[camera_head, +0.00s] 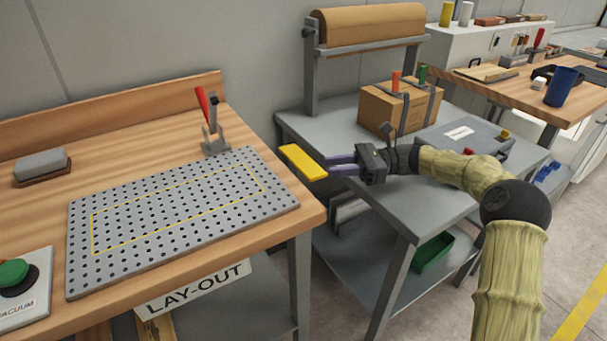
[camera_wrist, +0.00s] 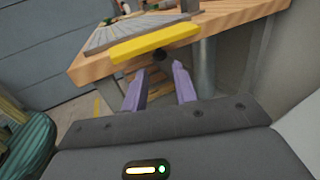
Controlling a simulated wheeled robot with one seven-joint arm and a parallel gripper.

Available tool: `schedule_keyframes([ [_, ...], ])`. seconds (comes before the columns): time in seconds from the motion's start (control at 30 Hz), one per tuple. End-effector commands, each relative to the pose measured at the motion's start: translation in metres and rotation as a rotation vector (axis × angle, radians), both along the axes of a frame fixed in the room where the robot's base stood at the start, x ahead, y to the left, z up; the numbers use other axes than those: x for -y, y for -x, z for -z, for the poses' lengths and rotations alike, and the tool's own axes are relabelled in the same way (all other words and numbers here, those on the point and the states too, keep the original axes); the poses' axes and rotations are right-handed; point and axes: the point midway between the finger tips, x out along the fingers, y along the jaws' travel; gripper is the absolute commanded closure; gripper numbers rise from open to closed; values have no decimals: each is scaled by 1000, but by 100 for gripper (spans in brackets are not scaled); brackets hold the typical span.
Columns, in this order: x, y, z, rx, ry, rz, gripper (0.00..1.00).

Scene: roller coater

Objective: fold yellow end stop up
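The yellow end stop (camera_head: 303,162) is a flat bar at the right edge of the wooden lay-out table, beyond the corner of the perforated plate (camera_head: 180,212). In the wrist view the yellow end stop (camera_wrist: 155,45) lies across the table edge, with a small dark round part under it. My gripper (camera_head: 331,165) is just right of the bar, its two purple fingers pointing at it. In the wrist view my gripper (camera_wrist: 160,70) has its fingers apart with nothing between them. I cannot tell whether the fingertips touch the bar.
A red-handled clamp (camera_head: 210,125) stands behind the plate. A grey block (camera_head: 42,165) and a green vacuum button (camera_head: 13,273) are at the left. A grey bench (camera_head: 345,135) with a cardboard box (camera_head: 400,108) stands at the right, past a gap.

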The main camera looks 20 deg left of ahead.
Motion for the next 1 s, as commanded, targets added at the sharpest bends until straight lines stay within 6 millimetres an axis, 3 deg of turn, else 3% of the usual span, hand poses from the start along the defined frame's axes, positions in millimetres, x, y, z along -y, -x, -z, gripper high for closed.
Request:
schedule_keyframes([
  [0.33,-15,8,0,1,0,-13,72],
  [0.8,-69,36,0,1,0,-11,72],
  [1.0,-73,38,-1,0,1,-10,72],
])
